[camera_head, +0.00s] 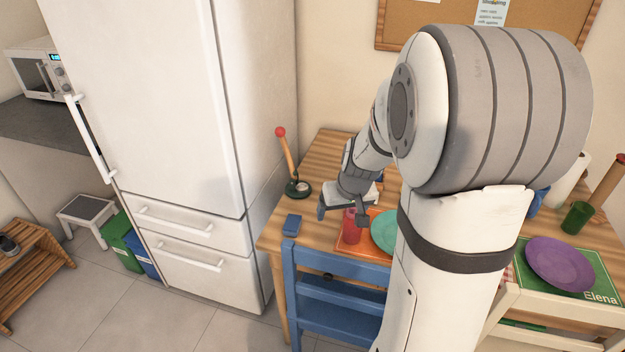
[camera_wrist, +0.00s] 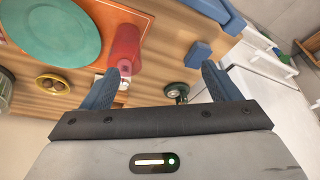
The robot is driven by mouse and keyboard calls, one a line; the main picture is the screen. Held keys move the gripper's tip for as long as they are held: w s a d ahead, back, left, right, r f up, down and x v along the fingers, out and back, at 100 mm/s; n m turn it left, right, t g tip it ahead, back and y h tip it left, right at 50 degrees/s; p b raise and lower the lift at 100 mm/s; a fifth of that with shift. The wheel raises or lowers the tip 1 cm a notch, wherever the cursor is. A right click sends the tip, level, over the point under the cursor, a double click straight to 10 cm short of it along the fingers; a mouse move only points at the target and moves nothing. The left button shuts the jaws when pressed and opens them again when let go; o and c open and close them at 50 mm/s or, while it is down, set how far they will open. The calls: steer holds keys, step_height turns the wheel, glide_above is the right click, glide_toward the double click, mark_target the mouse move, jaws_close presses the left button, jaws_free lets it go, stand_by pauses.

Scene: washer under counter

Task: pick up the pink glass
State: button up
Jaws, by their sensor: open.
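The pink glass (camera_head: 351,226) stands on the table's left part, on an orange placemat (camera_head: 347,249) beside a teal plate (camera_head: 384,230). In the wrist view the pink glass (camera_wrist: 124,48) is at the upper middle, at the placemat's edge next to the teal plate (camera_wrist: 48,40). My gripper (camera_head: 342,212) is over the table close to the glass. In the wrist view my gripper (camera_wrist: 160,85) is open, with its blue fingers apart. I cannot tell the exact gap to the glass.
A dark-based object with a wooden stick and red tip (camera_head: 291,172) stands behind the glass. A small blue item (camera_head: 291,225) lies left of it. A blue chair (camera_head: 335,295) is at the front edge. Right are a purple plate (camera_head: 561,263) and green cup (camera_head: 577,217).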

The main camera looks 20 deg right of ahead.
glide_above(353, 227)
step_height(353, 227, down, 6)
steer(key=shift+m+h, duration=0.3)
steer(key=x, duration=0.5)
steer(key=d+x, duration=0.1)
steer(key=x, duration=0.2)
steer(key=shift+w+r+b, duration=0.1)
steer(key=shift+w+b, duration=0.1)
steer(key=shift+b, duration=0.1)
steer(key=c, duration=1.2)
